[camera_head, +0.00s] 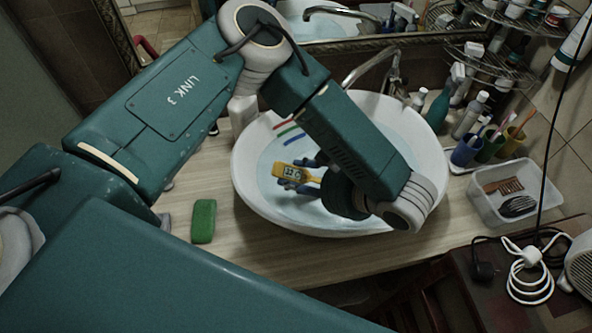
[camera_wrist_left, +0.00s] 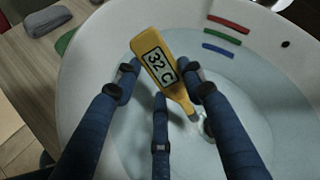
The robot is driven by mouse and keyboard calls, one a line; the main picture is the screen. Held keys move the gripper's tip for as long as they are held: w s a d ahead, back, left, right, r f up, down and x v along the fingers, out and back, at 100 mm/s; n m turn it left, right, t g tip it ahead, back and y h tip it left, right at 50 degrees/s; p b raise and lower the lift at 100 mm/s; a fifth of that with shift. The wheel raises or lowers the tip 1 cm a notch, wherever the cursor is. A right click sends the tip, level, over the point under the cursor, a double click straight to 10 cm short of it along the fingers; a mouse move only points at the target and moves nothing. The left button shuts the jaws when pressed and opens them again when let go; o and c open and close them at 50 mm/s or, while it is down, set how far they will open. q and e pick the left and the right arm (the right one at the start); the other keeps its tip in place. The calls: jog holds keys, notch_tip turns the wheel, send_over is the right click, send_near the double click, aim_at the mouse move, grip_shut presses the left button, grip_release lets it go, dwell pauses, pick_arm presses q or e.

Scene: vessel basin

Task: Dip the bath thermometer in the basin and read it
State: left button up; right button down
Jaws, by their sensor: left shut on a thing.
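The yellow bath thermometer (camera_head: 288,172) is over the inside of the round white basin (camera_head: 242,187), which holds pale water. My left gripper (camera_head: 303,174) is shut on the thermometer, with its dark blue fingers around it. In the left wrist view the thermometer (camera_wrist_left: 159,62) is tilted, its display facing the camera and reading "32 C". Its narrow end points down toward the water in the basin (camera_wrist_left: 82,68); I cannot tell whether the tip is under the surface. My forearm hides part of the basin. My right gripper is not in view.
Red, green and blue stripes (camera_head: 289,132) mark the basin's inner wall. A faucet (camera_head: 372,67) arches over the back. A green sponge (camera_head: 204,221) lies left on the wooden counter. Bottles, cups (camera_head: 467,149) and a clear bin (camera_head: 483,206) stand right.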

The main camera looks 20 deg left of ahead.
pick_arm(q)
jog(key=shift+d, duration=0.1)
dwell(0.3)
jog(key=shift+w+d, duration=0.3)
jog(key=shift+d, duration=0.05)
jog(key=shift+s+a+r+p, duration=0.1)
jog(key=shift+s+a+p, duration=0.2)
jog(key=shift+p, duration=0.3)
jog(key=shift+a, duration=0.2)
